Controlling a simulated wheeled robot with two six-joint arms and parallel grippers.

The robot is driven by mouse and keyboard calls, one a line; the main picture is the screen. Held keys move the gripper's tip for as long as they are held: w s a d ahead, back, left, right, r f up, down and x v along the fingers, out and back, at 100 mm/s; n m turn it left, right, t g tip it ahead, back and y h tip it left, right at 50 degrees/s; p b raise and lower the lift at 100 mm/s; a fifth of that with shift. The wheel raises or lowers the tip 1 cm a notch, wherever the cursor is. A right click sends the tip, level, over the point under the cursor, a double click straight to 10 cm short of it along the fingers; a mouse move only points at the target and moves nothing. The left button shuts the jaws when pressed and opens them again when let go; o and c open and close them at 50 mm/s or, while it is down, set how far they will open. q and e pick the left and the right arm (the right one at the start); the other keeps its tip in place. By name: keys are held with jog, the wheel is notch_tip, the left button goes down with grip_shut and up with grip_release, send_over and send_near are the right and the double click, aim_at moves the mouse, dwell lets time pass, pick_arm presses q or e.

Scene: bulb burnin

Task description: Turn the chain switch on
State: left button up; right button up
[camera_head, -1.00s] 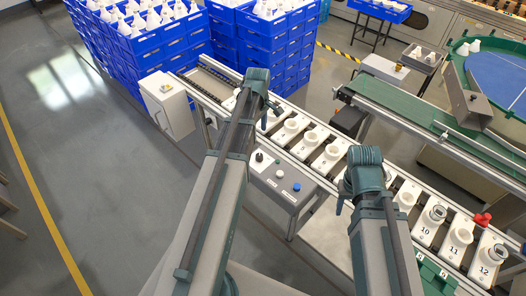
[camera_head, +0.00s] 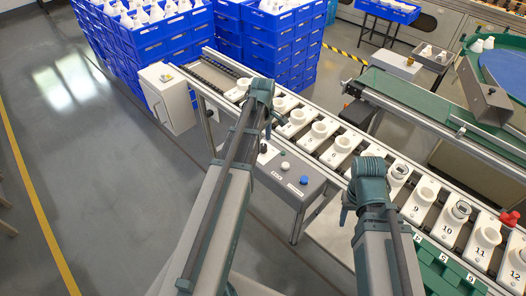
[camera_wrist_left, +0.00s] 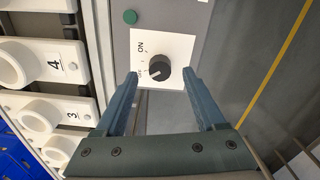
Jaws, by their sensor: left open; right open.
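The chain switch is a black rotary knob on a white plate labelled ON, seen in the left wrist view (camera_wrist_left: 159,67). Its white mark points to the lower left, away from the word ON. The plate is on a grey control box (camera_head: 284,182). In the head view the knob (camera_head: 263,148) shows just below my left gripper (camera_head: 267,132). In the left wrist view my left gripper (camera_wrist_left: 160,77) is open, with one fingertip on either side of the knob; contact cannot be told. My right gripper (camera_head: 346,208) is open and empty, left of the conveyor's numbered holders.
The conveyor (camera_head: 313,146) carries numbered white holders (camera_head: 297,121) just behind. A white cabinet (camera_head: 166,98) and blue crates (camera_head: 155,45) stand at the upper left. The left floor is clear.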

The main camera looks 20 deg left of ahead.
aim_at(263, 148)
pick_arm(q)
notch_tip(263, 148, down, 2)
jog(key=shift+f+b, duration=0.25)
jog(key=shift+b, duration=0.5)
pick_arm(e)
notch_tip(263, 148, down, 2)
jog(key=shift+f, duration=0.25)
pick_arm(q)
grip_shut()
